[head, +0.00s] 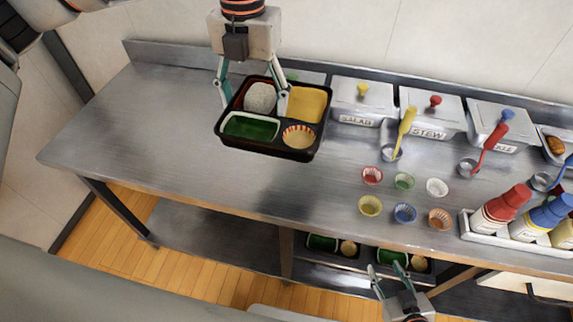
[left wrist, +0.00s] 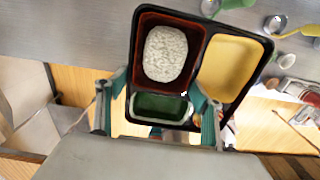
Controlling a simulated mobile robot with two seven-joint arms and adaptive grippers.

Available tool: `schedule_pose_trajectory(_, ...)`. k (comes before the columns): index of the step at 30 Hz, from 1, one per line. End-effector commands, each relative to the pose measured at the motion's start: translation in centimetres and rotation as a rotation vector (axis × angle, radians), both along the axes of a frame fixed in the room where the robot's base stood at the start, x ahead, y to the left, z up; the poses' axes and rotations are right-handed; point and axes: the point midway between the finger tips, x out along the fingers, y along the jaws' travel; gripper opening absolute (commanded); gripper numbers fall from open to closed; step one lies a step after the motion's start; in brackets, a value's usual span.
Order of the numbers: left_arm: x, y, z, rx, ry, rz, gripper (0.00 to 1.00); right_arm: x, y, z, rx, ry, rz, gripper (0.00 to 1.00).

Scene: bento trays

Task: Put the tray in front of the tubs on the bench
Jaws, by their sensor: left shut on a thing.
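The black tray (head: 262,148) is at the left part of the bench (head: 130,115), left of the tubs. The tubs stand along the back: salad (head: 358,122), stew (head: 428,133) and a third tub (head: 497,145). My right gripper (head: 387,270) is open and empty at the bottom.
Several small coloured cups (head: 405,212) stand in front of the tubs, with ladles (head: 404,132) near them. A bottle rack (head: 485,232) is at the front right. A lower shelf (head: 200,232) holds more trays. The bench's left end is clear.

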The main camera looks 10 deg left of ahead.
Motion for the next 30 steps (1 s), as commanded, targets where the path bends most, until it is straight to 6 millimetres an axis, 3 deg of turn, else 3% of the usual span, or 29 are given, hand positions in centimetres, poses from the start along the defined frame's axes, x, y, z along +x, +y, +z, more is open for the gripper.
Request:
schedule_pose_trajectory(5,-0.1,-0.1,-1.4,0.0,0.005,0.038,0.41,0.0,0.0,0.2,0.0,-0.001,0.0,0.4)
schedule_pose_trajectory(21,-0.2,-0.1,-13.8,0.0,0.004,0.035,0.41,0.0,0.1,1.0,0.001,-0.003,0.001,0.4)
schedule_pose_trajectory(30,-0.1,-0.1,-16.0,0.0,0.002,0.034,0.41,0.1,0.1,1.1,0.001,-0.004,0.0,0.4)
